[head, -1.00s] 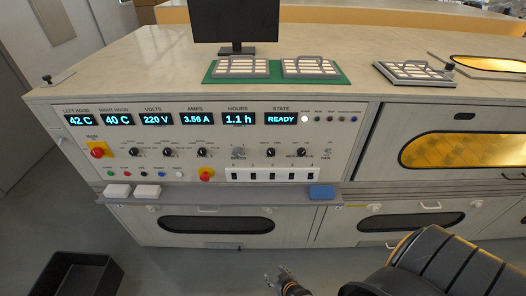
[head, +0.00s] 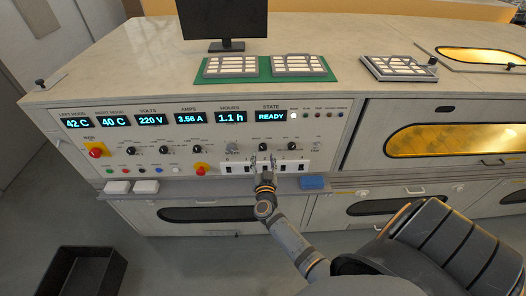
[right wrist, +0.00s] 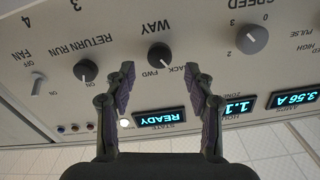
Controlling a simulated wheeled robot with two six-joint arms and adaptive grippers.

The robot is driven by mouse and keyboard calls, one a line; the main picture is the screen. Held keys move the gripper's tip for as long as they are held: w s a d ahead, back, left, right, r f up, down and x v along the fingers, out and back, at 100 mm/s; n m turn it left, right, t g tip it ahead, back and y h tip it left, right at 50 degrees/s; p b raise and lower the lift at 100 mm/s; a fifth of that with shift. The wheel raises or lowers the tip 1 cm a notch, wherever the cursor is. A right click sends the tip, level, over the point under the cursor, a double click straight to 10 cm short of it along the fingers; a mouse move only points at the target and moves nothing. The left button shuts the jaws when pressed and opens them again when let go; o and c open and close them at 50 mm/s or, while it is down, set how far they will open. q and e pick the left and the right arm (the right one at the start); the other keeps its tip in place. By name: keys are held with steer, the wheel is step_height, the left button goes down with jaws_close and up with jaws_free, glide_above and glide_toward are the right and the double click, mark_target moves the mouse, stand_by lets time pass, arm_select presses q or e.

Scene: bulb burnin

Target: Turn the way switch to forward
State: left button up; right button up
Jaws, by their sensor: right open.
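The way switch is a dark round knob (right wrist: 160,55) in the right wrist view, which looks at the panel upside down. Its "WAY" label and "FWD" and "BACK" marks sit around it, the latter partly hidden by a finger. I cannot tell clearly which mark its pointer faces. In the head view the way switch (head: 263,146) is small, on the right half of the panel. My right gripper (right wrist: 160,78) is open, its fingertips on either side of the knob in the picture, with no visible contact. In the head view my right gripper (head: 263,159) is just below the knob. My left gripper is out of view.
Nearby are the return run knob (right wrist: 86,70), speed knob (right wrist: 252,39) and fan toggle (right wrist: 38,84). The state display (right wrist: 161,116) reads READY.

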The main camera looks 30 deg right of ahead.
mark_target(263, 149)
steer(key=shift+x, duration=2)
steer(key=shift+c, duration=0.3)
jaws_close()
steer(key=shift+m, duration=0.4)
steer(key=m, duration=0.4)
steer(key=shift+m+p, duration=0.3)
steer(key=shift+m, duration=0.1)
steer(key=m, duration=0.6)
steer(key=shift+f+b, duration=0.1)
steer(key=shift+b, duration=0.2)
steer(key=shift+m, duration=0.3)
